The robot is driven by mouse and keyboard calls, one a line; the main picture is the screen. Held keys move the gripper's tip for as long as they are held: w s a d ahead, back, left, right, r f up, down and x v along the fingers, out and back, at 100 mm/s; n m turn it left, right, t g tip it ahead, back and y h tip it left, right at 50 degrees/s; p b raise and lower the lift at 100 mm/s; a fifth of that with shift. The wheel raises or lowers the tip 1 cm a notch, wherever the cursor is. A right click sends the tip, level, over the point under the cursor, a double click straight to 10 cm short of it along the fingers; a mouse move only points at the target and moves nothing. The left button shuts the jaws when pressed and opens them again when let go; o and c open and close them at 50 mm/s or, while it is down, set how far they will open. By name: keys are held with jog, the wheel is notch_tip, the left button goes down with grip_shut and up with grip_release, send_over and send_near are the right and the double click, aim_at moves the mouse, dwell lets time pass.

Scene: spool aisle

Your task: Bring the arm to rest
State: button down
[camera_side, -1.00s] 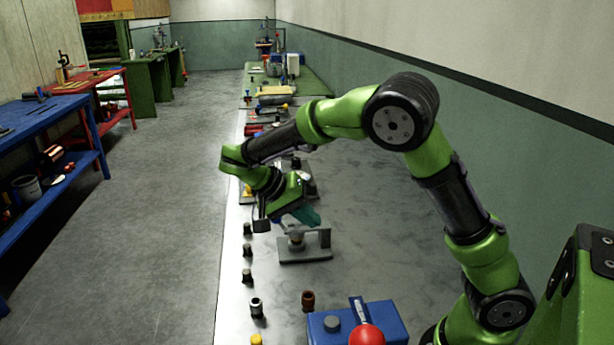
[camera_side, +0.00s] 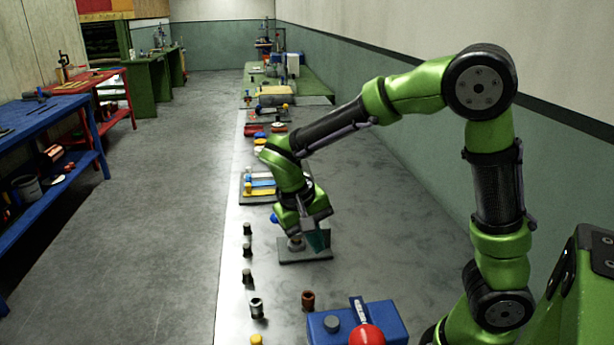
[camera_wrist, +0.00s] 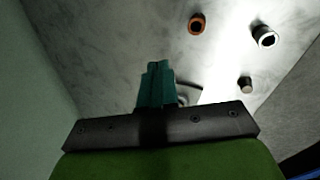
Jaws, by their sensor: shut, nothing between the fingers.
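My green and black arm reaches over the grey bench (camera_side: 380,230) in the side view, with the elbow high. My gripper (camera_side: 318,243) points down, its teal fingers just above or in front of a grey plate with a small round fitting (camera_side: 296,244); I cannot tell whether they touch. In the wrist view the teal fingers of my gripper (camera_wrist: 157,72) are together with nothing held. They partly hide a round light-grey piece just behind them.
Dark cylinders (camera_side: 247,276) stand in a row along the bench's left edge. A brown-red ring piece (camera_side: 308,300) stands nearer, beside a blue box (camera_side: 385,322) with a red ball. Coloured parts (camera_side: 262,183) lie on a plate beyond my gripper. The right bench area is clear.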

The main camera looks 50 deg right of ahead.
jog(key=s+a+r+n+t+y, duration=0.2)
jog(key=s+r+t+y, duration=0.3)
jog(key=s+r+t, duration=0.3)
notch_tip(320, 180, up, 2)
jog(key=shift+s+a+r+t, duration=0.15)
jog(key=shift+s+a+t, duration=0.2)
jog(key=shift+t, duration=0.35)
